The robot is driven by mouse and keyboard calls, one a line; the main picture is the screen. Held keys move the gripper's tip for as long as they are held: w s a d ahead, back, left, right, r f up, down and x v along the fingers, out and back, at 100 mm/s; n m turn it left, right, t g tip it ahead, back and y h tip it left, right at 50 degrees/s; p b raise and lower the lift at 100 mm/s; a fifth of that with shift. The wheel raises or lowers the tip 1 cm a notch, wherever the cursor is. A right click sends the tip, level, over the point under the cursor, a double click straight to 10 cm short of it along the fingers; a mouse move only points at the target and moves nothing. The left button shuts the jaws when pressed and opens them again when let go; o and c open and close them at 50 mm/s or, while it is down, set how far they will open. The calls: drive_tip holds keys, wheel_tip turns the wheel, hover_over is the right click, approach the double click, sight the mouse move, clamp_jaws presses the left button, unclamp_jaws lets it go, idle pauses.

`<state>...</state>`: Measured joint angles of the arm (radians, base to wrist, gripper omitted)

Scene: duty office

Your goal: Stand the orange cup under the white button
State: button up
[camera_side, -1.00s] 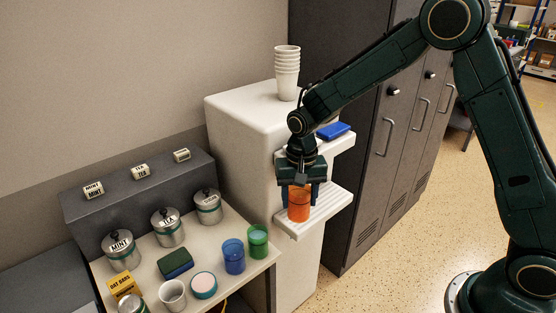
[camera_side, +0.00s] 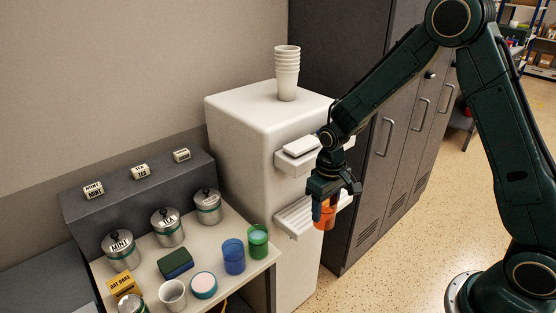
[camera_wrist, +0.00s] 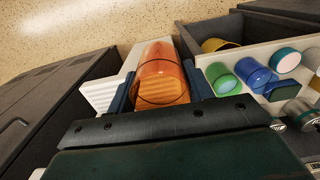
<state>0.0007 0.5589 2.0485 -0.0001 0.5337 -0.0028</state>
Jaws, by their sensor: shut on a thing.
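The orange cup (camera_side: 324,216) is between the fingers of my gripper (camera_side: 325,207), which is shut on it. In the side view it hangs at the front of the white ribbed tray (camera_side: 292,216), seemingly off its front edge. In the wrist view the orange cup (camera_wrist: 160,76) lies between the dark blue fingers of my gripper (camera_wrist: 162,92), with the ribbed tray (camera_wrist: 99,93) beyond it. The white button (camera_side: 301,146) is on the ledge of the white dispenser (camera_side: 240,130), above the tray's left part. My wrist hides the ledge's right part and the blue button.
Several paper cups (camera_side: 287,72) are stacked on the dispenser. The low table at left holds a green cup (camera_side: 257,242), a blue cup (camera_side: 233,257), a white cup (camera_side: 172,295) and several tins. Grey lockers (camera_side: 380,165) stand behind at right. The tray's visible left part is clear.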

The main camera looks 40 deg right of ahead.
idle(0.4)
wheel_tip(320, 180, up, 20)
drive_tip(key=f, duration=0.1)
drive_tip(key=w+a, duration=1.6)
drive_tip(key=w, duration=0.1)
wheel_tip(320, 180, down, 11)
drive_tip(key=shift+r, duration=0.15)
idle(0.6)
drive_tip(key=shift+d, duration=0.1)
wheel_tip(320, 180, down, 20)
drive_tip(key=shift+r, duration=0.1)
idle(1.0)
drive_tip(key=shift+f, duration=0.2)
